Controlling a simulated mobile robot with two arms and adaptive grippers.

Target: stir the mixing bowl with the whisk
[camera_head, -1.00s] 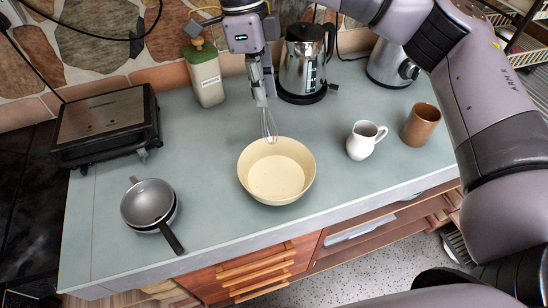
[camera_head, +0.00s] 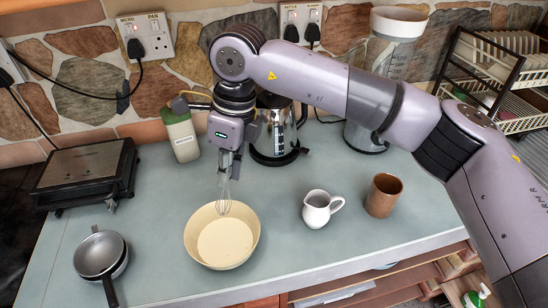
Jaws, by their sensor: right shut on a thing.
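The cream mixing bowl (camera_head: 222,246) stands on the counter, left of the middle in the head view. It looks empty. My right gripper (camera_head: 229,172) points down above the bowl's far side and is shut on the whisk (camera_head: 224,199). The whisk hangs upright with its wire loops at the bowl's far rim; I cannot tell whether the tip is just inside the rim or behind it. The whisk's handle is mostly hidden by the gripper. My left gripper does not show.
A white jug (camera_head: 317,210) and a brown cup (camera_head: 383,195) stand right of the bowl. A kettle (camera_head: 274,140) and a green canister (camera_head: 181,133) are behind my gripper. A grill (camera_head: 86,170) and pans (camera_head: 99,254) are at the left. The counter front is clear.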

